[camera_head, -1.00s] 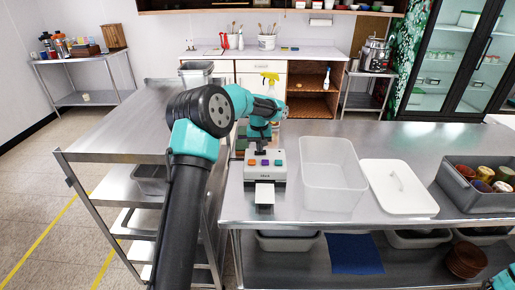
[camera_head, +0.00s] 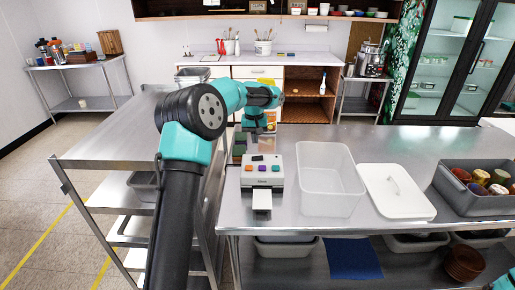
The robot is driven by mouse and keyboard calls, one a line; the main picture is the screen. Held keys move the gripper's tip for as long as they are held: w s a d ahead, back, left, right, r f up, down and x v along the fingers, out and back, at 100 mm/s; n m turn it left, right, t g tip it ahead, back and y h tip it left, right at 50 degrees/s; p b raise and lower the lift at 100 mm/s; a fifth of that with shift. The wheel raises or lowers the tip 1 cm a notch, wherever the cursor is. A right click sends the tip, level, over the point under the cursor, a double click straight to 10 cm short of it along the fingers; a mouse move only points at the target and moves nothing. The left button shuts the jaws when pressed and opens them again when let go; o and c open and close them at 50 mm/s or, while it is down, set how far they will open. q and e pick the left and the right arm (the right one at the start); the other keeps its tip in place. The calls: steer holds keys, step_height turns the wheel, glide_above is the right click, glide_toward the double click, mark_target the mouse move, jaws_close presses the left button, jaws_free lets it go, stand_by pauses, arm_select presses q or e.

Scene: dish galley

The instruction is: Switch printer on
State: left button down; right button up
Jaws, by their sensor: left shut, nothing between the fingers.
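The printer (camera_head: 247,178) is a small white box near the left end of the steel counter. Its face has an orange, a purple and a teal button, and a white paper strip comes out of its front. A small dark part (camera_head: 258,157) shows on its top; I cannot tell which way it is set. My left gripper (camera_head: 255,139) is shut and empty, pointing down just above and behind the printer's top, apart from it.
A clear empty bin (camera_head: 328,200) stands right of the printer, then a white lid (camera_head: 395,205) and a grey crate (camera_head: 445,190) of cups. Dark and green boxes (camera_head: 239,148) stand behind the printer. The counter (camera_head: 400,145) behind the bin is bare.

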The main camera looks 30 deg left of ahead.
arm_select(q)
step_height(320, 180, up, 7)
steer(key=shift+s+a, duration=0.25)
steer(key=shift+a, duration=0.2)
